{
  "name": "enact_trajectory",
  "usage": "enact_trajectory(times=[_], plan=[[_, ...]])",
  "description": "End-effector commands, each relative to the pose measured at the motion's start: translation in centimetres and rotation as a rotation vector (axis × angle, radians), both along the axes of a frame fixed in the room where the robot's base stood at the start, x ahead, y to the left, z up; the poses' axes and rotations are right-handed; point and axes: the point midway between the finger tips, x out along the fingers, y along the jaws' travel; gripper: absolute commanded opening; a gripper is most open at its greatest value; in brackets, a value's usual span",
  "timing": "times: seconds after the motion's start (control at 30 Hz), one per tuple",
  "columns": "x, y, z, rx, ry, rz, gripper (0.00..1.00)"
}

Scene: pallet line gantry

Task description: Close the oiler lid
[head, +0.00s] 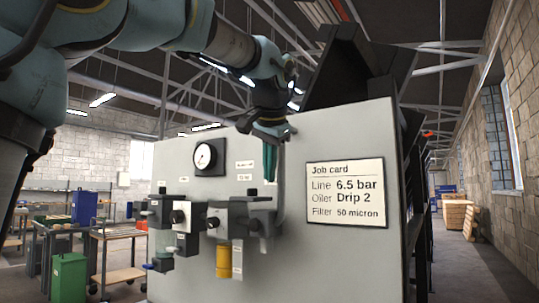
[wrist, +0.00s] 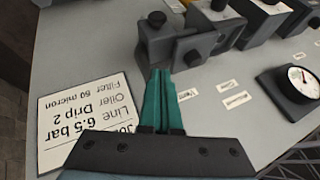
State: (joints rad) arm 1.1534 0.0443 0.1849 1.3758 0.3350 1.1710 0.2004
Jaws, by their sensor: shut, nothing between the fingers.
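The oiler appears to be the grey unit with the yellow bowl (head: 223,262) in the row on the pale panel. Its head also shows near the top of the wrist view (wrist: 218,22). I cannot clearly make out the lid or its angle. A dark grey block with a knob (head: 262,220) sits just right of the oiler; it also shows in the wrist view (wrist: 155,42). My gripper (head: 270,178) is shut and empty, above this block in the head view. In the wrist view its teal fingers (wrist: 163,72) point toward the block; I cannot tell whether they touch.
A job card (head: 345,192) is on the panel (head: 330,260) to the right. A pressure gauge (head: 209,157) is at the upper left, and more grey units (head: 187,225) stand left of the oiler. The panel below the card is bare.

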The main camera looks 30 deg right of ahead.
Motion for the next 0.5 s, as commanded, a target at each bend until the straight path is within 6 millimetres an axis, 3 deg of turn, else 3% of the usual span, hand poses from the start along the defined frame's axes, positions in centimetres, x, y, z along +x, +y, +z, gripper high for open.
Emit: enact_trajectory(times=[0.17,0.3,0.5], plan=[[2.0,-0.9,-2.9,0.003,0.003,0.001,0.00],[4.1,-0.3,-2.6,0.000,0.002,0.003,0.00],[5.6,0.1,-2.7,0.000,0.001,0.001,0.00]])
